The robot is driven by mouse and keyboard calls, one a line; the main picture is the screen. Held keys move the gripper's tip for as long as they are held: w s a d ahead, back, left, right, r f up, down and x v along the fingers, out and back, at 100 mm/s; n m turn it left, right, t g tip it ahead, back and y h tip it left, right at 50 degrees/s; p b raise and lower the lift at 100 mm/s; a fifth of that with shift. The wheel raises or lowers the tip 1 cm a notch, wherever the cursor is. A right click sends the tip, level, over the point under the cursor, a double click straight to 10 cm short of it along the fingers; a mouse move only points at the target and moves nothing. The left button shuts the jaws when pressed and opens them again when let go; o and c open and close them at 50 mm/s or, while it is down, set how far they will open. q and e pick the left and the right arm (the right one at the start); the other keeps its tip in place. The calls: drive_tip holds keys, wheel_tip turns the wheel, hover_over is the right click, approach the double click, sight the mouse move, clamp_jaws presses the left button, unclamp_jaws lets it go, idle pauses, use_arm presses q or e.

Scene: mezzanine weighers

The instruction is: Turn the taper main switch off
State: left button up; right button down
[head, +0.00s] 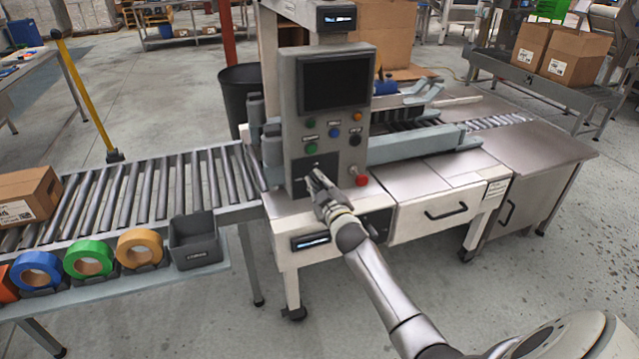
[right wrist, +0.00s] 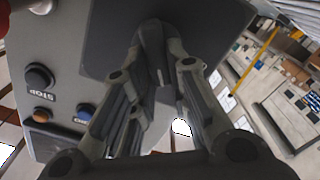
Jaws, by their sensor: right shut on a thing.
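The taper's grey control panel (head: 290,95) stands upright at the middle of the head view, with a dark screen and several coloured buttons. The main switch's dark plate (head: 301,182) is low on its left; it also fills the upper middle of the right wrist view (right wrist: 108,38). My right gripper (head: 316,180) is at this plate, its fingers closed together on the switch handle. My left gripper is not in view.
A red mushroom button (head: 361,181) sits just right of my right gripper. Green (head: 312,148), blue (head: 334,132) and black (head: 355,140) buttons are above. A roller conveyor (head: 130,190) with tape rolls (head: 88,258) and a grey bin (head: 195,240) is at left.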

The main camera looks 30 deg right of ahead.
drive_tip(key=n, duration=0.3)
drive_tip(key=n+b, duration=0.1)
drive_tip(key=n, duration=0.3)
drive_tip(key=f+n, duration=0.1)
drive_tip(key=n, duration=0.2)
drive_tip(key=shift+a+f+b, duration=0.1)
drive_tip(key=shift+a+b, duration=0.2)
drive_tip(key=shift+b, duration=0.05)
drive_tip(key=shift+n, duration=0.5)
drive_tip(key=c, duration=1.4)
unclamp_jaws()
drive_tip(key=v, duration=1.2)
